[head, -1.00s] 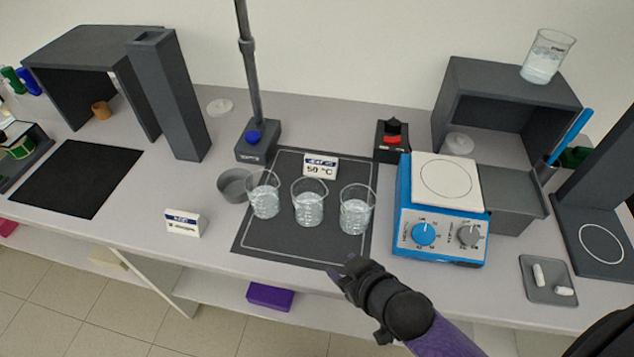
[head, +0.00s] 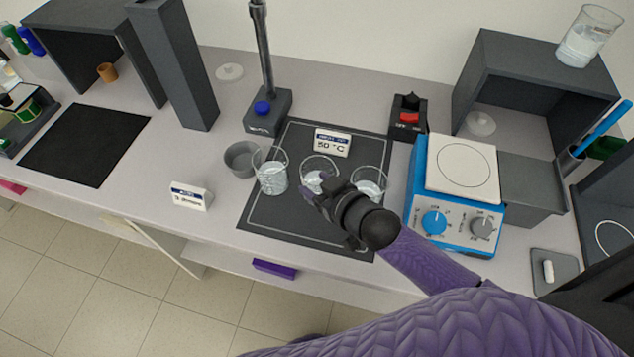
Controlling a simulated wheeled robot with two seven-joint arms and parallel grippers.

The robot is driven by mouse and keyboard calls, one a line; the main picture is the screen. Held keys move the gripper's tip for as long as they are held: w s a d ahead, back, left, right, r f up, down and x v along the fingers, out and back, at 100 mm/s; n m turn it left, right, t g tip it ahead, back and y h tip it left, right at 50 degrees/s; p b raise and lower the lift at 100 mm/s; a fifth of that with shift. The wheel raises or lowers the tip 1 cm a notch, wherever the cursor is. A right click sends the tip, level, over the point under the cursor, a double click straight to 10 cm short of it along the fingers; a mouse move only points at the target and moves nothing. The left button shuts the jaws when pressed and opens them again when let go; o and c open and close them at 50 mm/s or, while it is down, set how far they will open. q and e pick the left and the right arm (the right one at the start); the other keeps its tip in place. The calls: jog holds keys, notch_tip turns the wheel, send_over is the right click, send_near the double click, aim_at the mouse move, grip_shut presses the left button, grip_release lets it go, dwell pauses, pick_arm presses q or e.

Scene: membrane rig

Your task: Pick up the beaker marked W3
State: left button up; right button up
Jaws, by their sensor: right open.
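Three clear glass beakers with liquid stand in a row on the dark mat (head: 262,212): a left beaker (head: 272,178), a middle beaker (head: 319,172) and a right beaker (head: 370,182). No W3 marking is readable on any of them. My right gripper (head: 318,196) is open, low over the mat, at the near side of the middle beaker. It hides the lower part of that beaker and part of the right one. Whether it touches the glass cannot be told. My left gripper is not in view.
A 50 °C sign (head: 332,143) stands behind the beakers. A grey dish (head: 241,158) and a stand (head: 268,112) are close at the left. A blue hotplate (head: 455,185) stands right of the mat. Another beaker (head: 588,38) sits on the grey shelf box (head: 535,75).

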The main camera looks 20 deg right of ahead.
aim_at(307, 178)
jog(key=x, duration=0.3)
jog(key=shift+w+a+f+b, duration=0.1)
jog(key=shift+w+f+b, duration=0.15)
jog(key=shift+w+b, duration=0.15)
jog(key=shift+s+r, duration=0.1)
grip_shut()
dwell(0.9)
